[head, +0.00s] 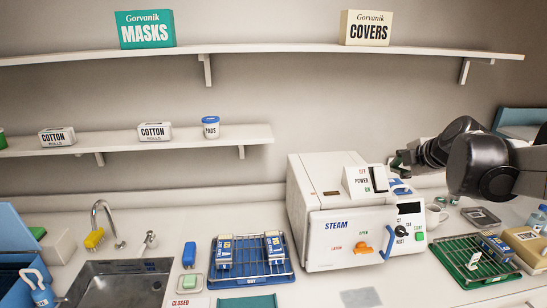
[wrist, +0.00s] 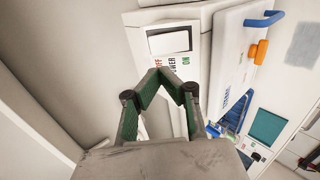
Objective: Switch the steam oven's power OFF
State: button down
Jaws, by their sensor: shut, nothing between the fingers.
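The white steam oven (head: 325,236) stands on the counter right of centre in the head view. On its top is a raised panel marked POWER, with OFF at the far end and ON at the near end. The power switch (head: 379,178) is a rocker in a dark frame. It also shows in the wrist view as a pale rocker (wrist: 172,42); I cannot tell which end is pressed. My gripper (wrist: 160,74) is shut and empty, its tips close to the panel beside the OFF label. In the head view it is behind the panel, partly hidden; contact cannot be told.
The oven's front has a blue handle (head: 388,243) and an orange latch (head: 363,248). A blue rack (head: 230,281) with packs stands left, a green rack (head: 455,272) right.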

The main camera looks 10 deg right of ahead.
aim_at(379, 172)
jog(key=b+x, duration=0.3)
jog(key=x, duration=0.5)
jog(key=shift+w+f+b, duration=0.25)
jog(key=shift+w+b, duration=0.05)
jog(key=shift+b, duration=0.1)
jog(key=shift+d, duration=0.1)
